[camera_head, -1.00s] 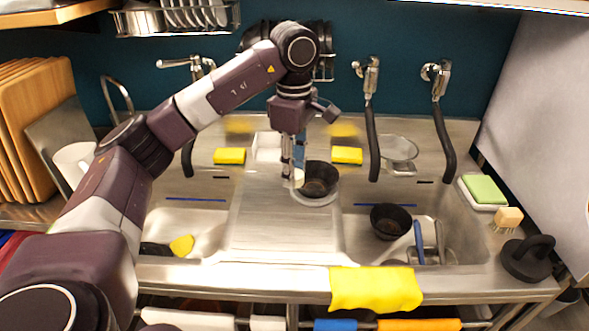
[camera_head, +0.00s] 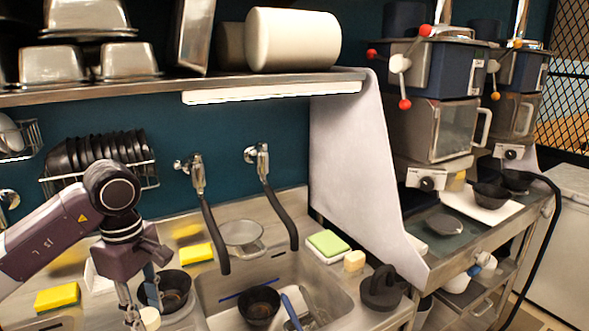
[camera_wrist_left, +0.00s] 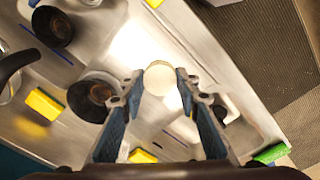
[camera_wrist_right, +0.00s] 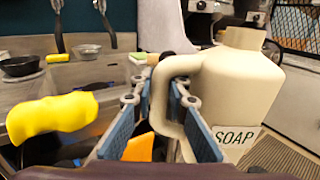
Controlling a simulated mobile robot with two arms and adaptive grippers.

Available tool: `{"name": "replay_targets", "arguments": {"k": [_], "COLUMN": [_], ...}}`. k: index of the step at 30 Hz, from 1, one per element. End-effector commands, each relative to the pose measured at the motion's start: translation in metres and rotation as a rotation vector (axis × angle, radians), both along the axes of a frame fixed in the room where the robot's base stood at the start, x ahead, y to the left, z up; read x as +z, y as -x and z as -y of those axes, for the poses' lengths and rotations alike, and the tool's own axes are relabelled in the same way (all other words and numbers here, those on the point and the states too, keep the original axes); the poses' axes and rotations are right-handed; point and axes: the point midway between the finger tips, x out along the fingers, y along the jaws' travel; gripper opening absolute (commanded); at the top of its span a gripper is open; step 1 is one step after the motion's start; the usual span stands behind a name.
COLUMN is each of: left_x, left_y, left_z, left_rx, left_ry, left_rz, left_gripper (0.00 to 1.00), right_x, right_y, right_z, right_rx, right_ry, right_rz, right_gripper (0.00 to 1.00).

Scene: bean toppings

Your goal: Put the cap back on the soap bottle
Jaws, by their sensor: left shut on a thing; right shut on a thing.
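My left gripper (camera_head: 142,302) is shut on a round cream cap (camera_wrist_left: 161,77), which sits between its fingertips in the left wrist view. The cap also shows low at the left in the head view (camera_head: 150,318), over the sink counter. My right gripper (camera_wrist_right: 160,92) is shut on the handle of a cream soap bottle (camera_wrist_right: 240,90) marked SOAP. The bottle looks roughly upright in the right wrist view; its neck is at the upper right and the opening cannot be made out. The right gripper and the bottle are outside the head view.
A dark bowl (camera_head: 176,292) stands beside the left gripper. Another dark bowl (camera_head: 259,306) and blue-handled tools lie in the sink (camera_head: 214,288). Yellow sponges, a green sponge (camera_head: 328,243) and a black round-based item (camera_head: 381,290) are along the counter. A yellow cloth (camera_wrist_right: 52,115) shows beside the right gripper.

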Motion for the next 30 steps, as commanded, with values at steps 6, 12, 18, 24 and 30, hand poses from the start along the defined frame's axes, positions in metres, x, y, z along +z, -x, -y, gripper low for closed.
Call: {"name": "replay_targets", "arguments": {"k": [6,12,18,24,30], "left_x": [-0.032,-0.055,-0.067,-0.070,-0.070], "left_y": [0.044,0.090,0.121,0.131,0.131], "left_z": [0.046,0.079,0.097,0.101,0.101], "left_rx": [-0.557,-1.012,-1.289,-1.375,-1.375], "left_ry": [-0.018,-0.010,0.004,0.011,0.011], "left_rz": [-0.007,-0.017,-0.023,-0.024,-0.024], "left_gripper": [0.23,0.23,0.23,0.23,0.23], "right_x": [0.001,0.001,0.000,0.000,0.000], "right_y": [0.000,0.000,0.000,0.000,0.000], "right_z": [0.000,0.000,0.000,0.000,0.000], "right_rx": [-0.001,0.000,-0.001,-0.001,-0.001], "right_ry": [0.004,0.004,0.003,0.003,0.003], "right_rz": [0.004,0.005,0.004,0.004,0.004], "right_gripper": [0.00,0.00,0.00,0.00,0.00]}}
